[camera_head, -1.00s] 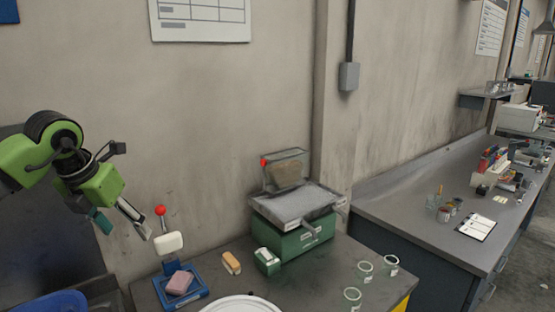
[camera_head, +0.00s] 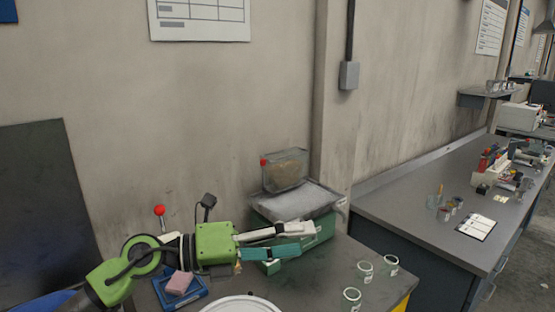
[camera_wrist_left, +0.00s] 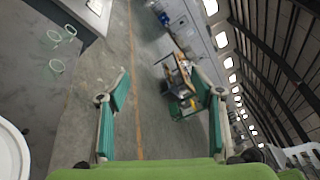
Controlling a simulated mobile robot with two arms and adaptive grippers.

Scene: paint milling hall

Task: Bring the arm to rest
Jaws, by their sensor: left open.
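My left gripper (camera_head: 308,239) reaches in from the lower left in the head view, low over the near table (camera_head: 330,284) and in front of the green scale-like device (camera_head: 330,228). Its fingers point right. In the left wrist view the two teal-padded fingers of my left gripper (camera_wrist_left: 162,88) stand wide apart with nothing between them. The floor and the hall beyond show through the gap. My right gripper is not in view.
A pink block (camera_head: 179,283) lies on a blue tray (camera_head: 194,298). Several glass jars (camera_head: 364,271) stand at the table's right. A white round lid or container (camera_head: 240,304) is at the front. A long grey bench (camera_head: 420,208) runs along the right wall.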

